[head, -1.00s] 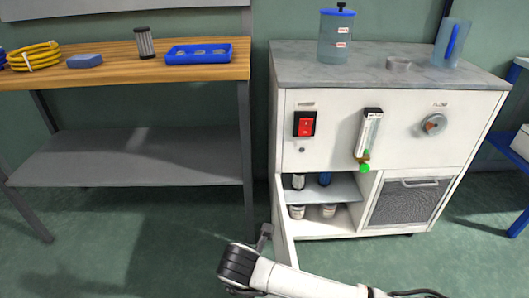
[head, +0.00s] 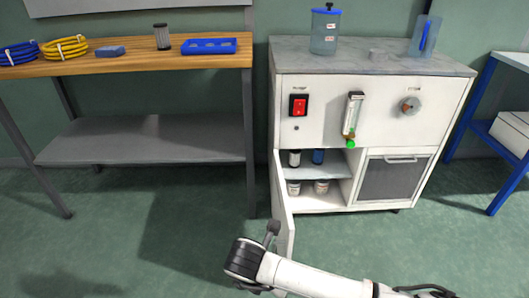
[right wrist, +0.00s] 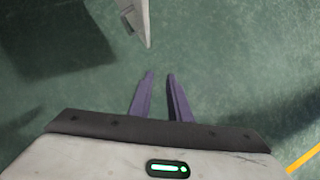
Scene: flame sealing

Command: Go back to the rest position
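My right gripper (right wrist: 159,75) shows in the right wrist view with its two purple fingers apart and nothing between them. Green floor lies beyond the fingertips. In the head view my right arm comes in at the bottom, in front of the white cabinet (head: 335,118). The cabinet's door (head: 283,205) hangs open near the wrist. An edge of a pale panel, probably this door, shows at the top of the right wrist view (right wrist: 137,15), apart from the fingers. My left arm and gripper are not in view.
A wooden-topped bench (head: 130,62) stands at the left and a blue-framed table (head: 480,95) at the right. The cabinet's open shelves hold small bottles (head: 319,157). A lidded blue jar (head: 325,30) stands on top. The floor (head: 150,235) is clear at the left front.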

